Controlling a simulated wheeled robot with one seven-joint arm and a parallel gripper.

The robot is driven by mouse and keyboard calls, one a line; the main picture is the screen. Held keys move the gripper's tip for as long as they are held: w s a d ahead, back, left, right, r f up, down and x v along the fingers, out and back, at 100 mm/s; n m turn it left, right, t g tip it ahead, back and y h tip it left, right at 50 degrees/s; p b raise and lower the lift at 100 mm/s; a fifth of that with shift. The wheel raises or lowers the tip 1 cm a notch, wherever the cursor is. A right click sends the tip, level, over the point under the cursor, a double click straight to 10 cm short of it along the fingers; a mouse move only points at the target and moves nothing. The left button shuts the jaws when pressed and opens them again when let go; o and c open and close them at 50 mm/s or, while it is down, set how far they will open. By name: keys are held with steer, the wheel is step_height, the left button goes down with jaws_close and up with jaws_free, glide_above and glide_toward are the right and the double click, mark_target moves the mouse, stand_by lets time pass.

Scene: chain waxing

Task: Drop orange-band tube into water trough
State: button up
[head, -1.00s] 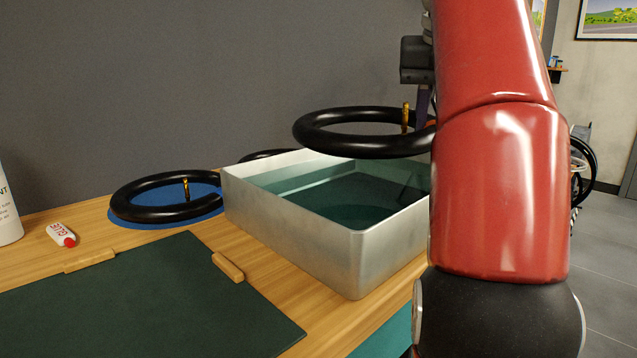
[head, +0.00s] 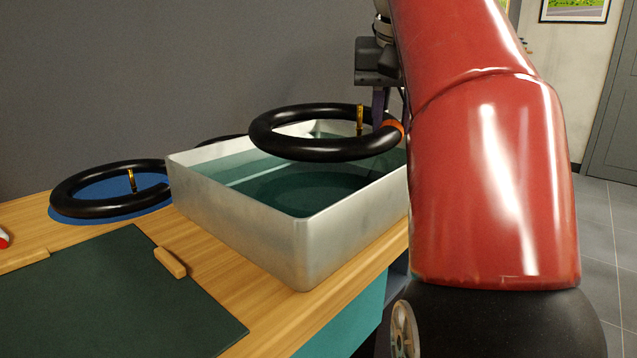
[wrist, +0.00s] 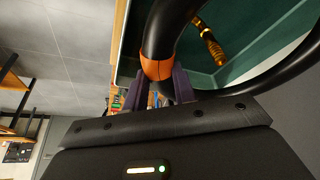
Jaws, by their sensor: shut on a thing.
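The orange-band tube (head: 290,146) is a black ring with a brass valve and an orange band (head: 397,127). My gripper (head: 381,112) is shut on it near the orange band and holds it level above the water trough. The water trough (head: 300,240) is a grey metal box with dark green water, on the wooden bench. The tube hangs over the water, and its shadow shows below. My red arm hides the trough's right end.
Another black tube with a brass valve (head: 100,198) lies on a blue round mat (head: 140,184) left of the trough. Part of a further black ring (head: 222,140) shows behind the trough. A dark green mat (head: 110,300) with a wooden block (head: 170,262) lies in front.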

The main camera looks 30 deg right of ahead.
steer(key=shift+f+b, duration=0.35)
steer(key=shift+f, duration=0.75)
steer(key=o, duration=1.1)
steer(key=p+v, duration=0.2)
steer(key=v, duration=0.2)
steer(key=shift+r, duration=0.3)
steer(key=s+a, duration=0.7)
steer(key=s, duration=0.3)
steer(key=shift+r, duration=0.2)
steer(key=shift+s+a, duration=0.1)
steer(key=shift+s, duration=0.05)
